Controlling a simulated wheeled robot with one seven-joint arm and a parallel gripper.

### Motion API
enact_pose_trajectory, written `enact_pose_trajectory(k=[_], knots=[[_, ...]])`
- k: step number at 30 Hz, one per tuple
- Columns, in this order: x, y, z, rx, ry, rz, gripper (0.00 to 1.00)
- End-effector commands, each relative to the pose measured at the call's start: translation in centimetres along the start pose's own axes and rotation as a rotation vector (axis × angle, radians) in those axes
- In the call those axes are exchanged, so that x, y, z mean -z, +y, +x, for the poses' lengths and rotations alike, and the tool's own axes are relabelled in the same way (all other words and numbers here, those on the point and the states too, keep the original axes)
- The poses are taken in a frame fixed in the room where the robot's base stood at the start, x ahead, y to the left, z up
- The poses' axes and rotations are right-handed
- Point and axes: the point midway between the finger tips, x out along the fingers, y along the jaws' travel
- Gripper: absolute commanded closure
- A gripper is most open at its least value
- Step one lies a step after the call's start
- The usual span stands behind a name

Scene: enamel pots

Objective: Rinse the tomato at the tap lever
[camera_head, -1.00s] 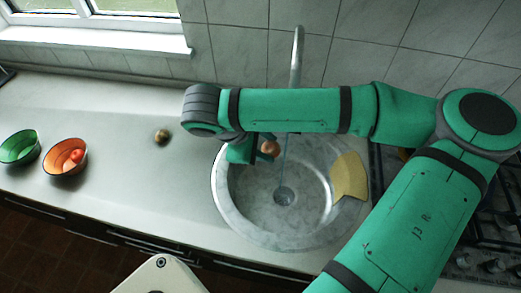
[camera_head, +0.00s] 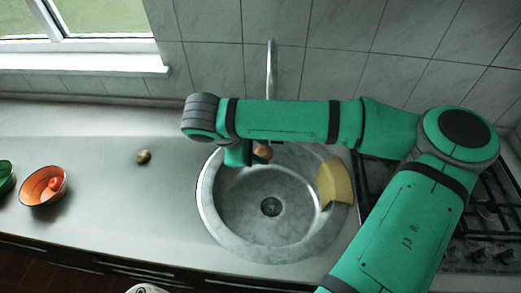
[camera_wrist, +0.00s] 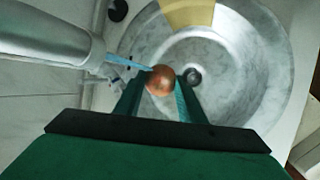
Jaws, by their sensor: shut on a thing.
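My gripper (camera_wrist: 158,95) is shut on a round orange-brown vegetable (camera_wrist: 160,79). I cannot tell if it is a tomato or an onion. It also shows in the head view (camera_head: 264,152), above the back of the sink basin. A red, tomato-like thing (camera_head: 55,183) lies in the orange bowl (camera_head: 37,196). The tap (camera_head: 271,68) rises behind the sink, partly hidden by my arm. In the wrist view its pale spout (camera_wrist: 50,35) is close by, and a bluish water streak (camera_wrist: 122,61) runs from it to the held vegetable. I cannot make out the lever clearly.
The round sink (camera_head: 232,220) has a central drain (camera_head: 271,207) and a yellow cloth-like piece (camera_head: 334,182) on its right rim. A small brown thing (camera_head: 144,156) lies on the counter. A green bowl (camera_head: 5,178) is at the left edge. A hob (camera_head: 485,225) is at right.

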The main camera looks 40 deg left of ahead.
Motion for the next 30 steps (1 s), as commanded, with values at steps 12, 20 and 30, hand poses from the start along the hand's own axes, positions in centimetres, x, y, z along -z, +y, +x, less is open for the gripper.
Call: enact_pose_trajectory(k=[12, 20, 30], knots=[[-0.2, -0.2, 0.0, 0.0, 0.0, -0.001, 0.87], [-0.7, -0.6, 0.1, 0.0, 0.002, -0.002, 0.87], [-1.1, -0.6, 0.2, 0.001, -0.001, 0.002, 0.87]])
